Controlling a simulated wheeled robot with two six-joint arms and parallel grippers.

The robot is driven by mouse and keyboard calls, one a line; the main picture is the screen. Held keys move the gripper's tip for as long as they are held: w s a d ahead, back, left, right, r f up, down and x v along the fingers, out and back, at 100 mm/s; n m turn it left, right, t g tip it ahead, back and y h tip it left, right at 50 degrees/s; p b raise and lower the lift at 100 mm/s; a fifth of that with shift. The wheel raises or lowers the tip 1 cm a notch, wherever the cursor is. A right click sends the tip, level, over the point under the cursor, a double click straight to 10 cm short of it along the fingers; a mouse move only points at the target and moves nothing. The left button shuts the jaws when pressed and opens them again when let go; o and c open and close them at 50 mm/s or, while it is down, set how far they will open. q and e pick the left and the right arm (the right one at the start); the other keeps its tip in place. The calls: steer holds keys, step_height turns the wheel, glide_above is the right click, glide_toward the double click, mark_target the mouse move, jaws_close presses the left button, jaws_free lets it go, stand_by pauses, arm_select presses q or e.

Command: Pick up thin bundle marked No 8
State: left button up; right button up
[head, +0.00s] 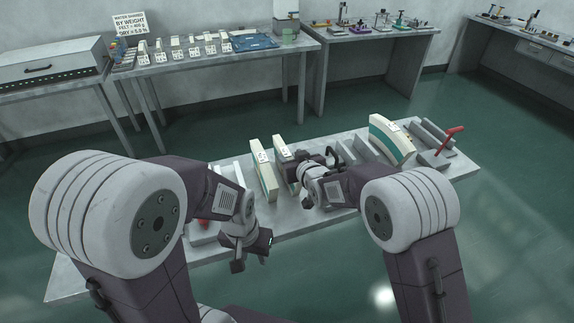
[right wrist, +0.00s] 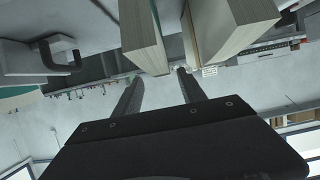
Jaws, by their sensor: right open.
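Two thin cream bundles stand side by side on the grey table, a left one (head: 263,172) and a right one (head: 285,160). A wider, curved cream-and-green bundle (head: 390,139) stands to their right. The small labels are too small to read, so I cannot tell which is No 8. My right gripper (head: 309,178) is open beside the right thin bundle. In the right wrist view its fingers (right wrist: 159,77) point toward two bundle ends (right wrist: 146,38) (right wrist: 220,28); I see no grip on either. My left gripper (head: 250,257) hangs low near the table's front edge, away from the bundles.
The grey table (head: 90,275) has bare room at its front left. A red-handled clamp (head: 449,140) and grey bars (head: 432,133) lie at its right end. Benches with a sign (head: 130,23) and small parts stand along the back wall.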

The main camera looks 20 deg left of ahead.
mark_target(279, 146)
steer(key=x, duration=0.2)
steer(key=shift+w+a+f, duration=0.15)
steer(key=shift+w, duration=0.05)
steer(key=shift+s, duration=0.1)
steer(key=shift+c, duration=1.2)
jaws_close()
